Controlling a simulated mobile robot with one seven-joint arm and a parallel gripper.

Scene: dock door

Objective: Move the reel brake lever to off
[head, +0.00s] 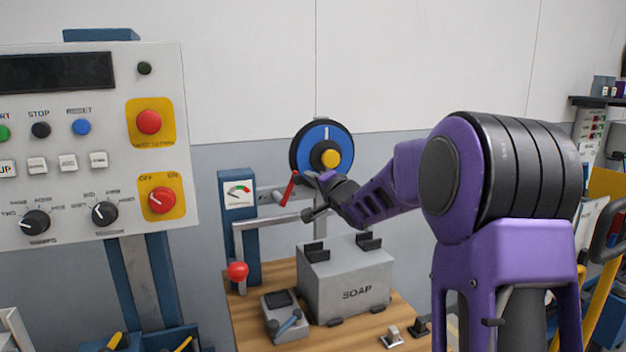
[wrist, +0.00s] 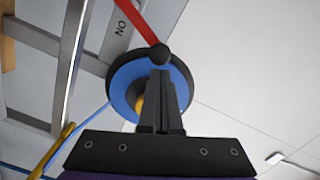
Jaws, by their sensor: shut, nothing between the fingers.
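The reel brake lever (head: 289,190) is a red bar in front of the reel (head: 313,138), a blue disc with a black rim and yellow hub. In the head view it slants up and right toward my gripper (head: 304,178). The wrist view shows the red lever (wrist: 138,18) ending in a black knob (wrist: 160,54), with the reel (wrist: 118,88) behind. My gripper (wrist: 161,76) is shut, its fingertips at the knob; I cannot tell whether they touch. A grey plate (wrist: 120,40) beside the lever bears ON lettering.
A grey SOAP box (head: 345,280) stands on the wooden bench (head: 245,325) below. A red ball-ended handle (head: 237,271) and a blue gauge post (head: 238,215) stand left of the reel. A control panel (head: 80,130) fills the left. The wall behind is plain.

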